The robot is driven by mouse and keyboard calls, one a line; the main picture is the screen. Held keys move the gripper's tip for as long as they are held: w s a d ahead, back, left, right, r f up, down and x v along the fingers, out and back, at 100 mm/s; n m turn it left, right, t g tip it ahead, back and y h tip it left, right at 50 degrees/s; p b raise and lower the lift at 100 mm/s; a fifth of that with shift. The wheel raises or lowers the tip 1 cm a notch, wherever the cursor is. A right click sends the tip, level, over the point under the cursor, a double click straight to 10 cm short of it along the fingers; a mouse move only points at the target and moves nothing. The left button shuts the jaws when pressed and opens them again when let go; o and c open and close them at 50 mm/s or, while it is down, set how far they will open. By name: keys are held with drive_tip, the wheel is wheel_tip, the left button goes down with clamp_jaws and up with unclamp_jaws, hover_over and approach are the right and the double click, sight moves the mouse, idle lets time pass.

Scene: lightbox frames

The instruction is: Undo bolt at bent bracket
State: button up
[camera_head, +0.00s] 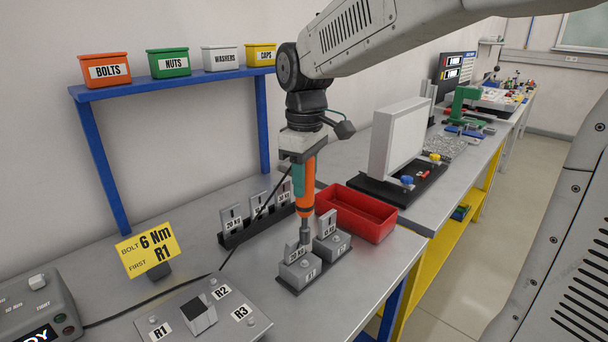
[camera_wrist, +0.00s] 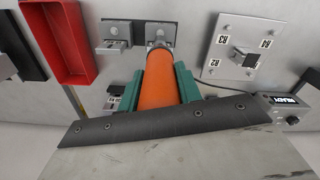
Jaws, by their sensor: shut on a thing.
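The wrist view also shows the plate (camera_wrist: 222,60). The bolts are too small to tell apart.
A yellow sign (camera_head: 148,250) reads "BOLT 6 Nm, FIRST R1". A red tray (camera_head: 355,212) stands right of the rack, and a dark holder with labelled plates (camera_head: 232,222) behind it. A controller (camera_head: 40,305) with a cable sits front left. Labelled bins (camera_head: 104,70) line the shelf.

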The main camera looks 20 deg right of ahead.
sight(305, 207)
drive_tip(key=shift+f, duration=3.3)
drive_tip(key=shift+s+f, duration=0.15)
idle(1.6)
drive_tip(key=shift+r, duration=2.65)
